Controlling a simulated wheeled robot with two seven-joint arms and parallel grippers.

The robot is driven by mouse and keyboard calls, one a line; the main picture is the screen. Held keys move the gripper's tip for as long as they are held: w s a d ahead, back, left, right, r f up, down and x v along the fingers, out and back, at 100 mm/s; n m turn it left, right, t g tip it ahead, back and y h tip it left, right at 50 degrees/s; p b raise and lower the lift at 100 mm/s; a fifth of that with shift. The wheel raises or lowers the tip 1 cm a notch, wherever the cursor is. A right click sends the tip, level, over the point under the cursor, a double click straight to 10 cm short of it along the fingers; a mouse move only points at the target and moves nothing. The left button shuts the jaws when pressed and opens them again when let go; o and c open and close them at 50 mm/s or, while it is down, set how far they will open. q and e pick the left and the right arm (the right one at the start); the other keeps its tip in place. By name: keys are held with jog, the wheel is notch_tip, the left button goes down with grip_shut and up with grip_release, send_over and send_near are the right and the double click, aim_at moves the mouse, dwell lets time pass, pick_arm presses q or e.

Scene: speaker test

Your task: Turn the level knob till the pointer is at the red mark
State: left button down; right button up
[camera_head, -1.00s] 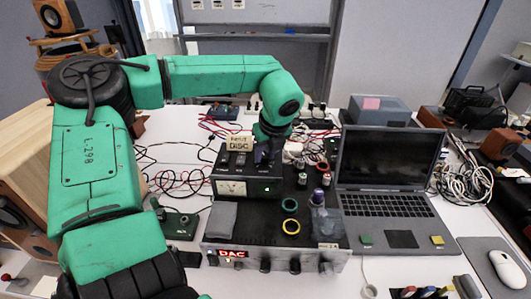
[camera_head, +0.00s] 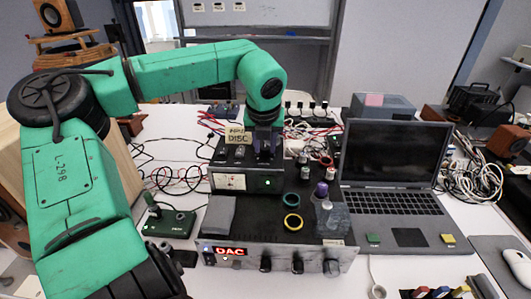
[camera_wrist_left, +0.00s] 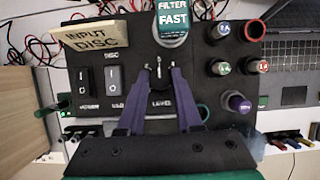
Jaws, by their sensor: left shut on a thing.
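The level knob (camera_wrist_left: 160,78) is a dark round knob above the word LEVEL in the left wrist view, on top of a black box. My left gripper (camera_wrist_left: 160,72), with purple fingers, is shut on it, one finger on each side. In the head view my left gripper (camera_head: 265,145) points down onto the box (camera_head: 247,168) and hides the knob. The box front has a white meter (camera_head: 229,182) and a green light. The meter's pointer and red mark are too small to read. My right gripper is not in view.
Beside the knob are two rocker switches (camera_wrist_left: 114,88), an INPUT DISC tag (camera_wrist_left: 95,38) and a FILTER FAST label (camera_wrist_left: 172,20).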

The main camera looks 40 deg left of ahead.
pick_arm(q)
jog(key=shift+m+t+h+b, duration=0.3)
jog(key=shift+m+b, duration=0.1)
jog(key=shift+m, duration=0.5)
jog(key=m+h, duration=0.1)
jog(key=m, duration=0.1)
jog(key=shift+a+m+b, duration=0.1)
jog(key=shift+m+b, duration=0.3)
jog(key=m+h, duration=0.1)
jog(key=m, duration=0.3)
jog(key=shift+a+r+m+t+h, duration=0.1)
jog(key=shift+a+m+t+h, duration=0.05)
jog(key=shift+m+t+h, duration=0.2)
jog(key=c, duration=0.6)
grip_release()
jog(key=shift+s, duration=0.1)
jog(key=v, duration=1.4)
jog(key=shift+a+r, duration=0.15)
jog(key=shift+r, duration=0.15)
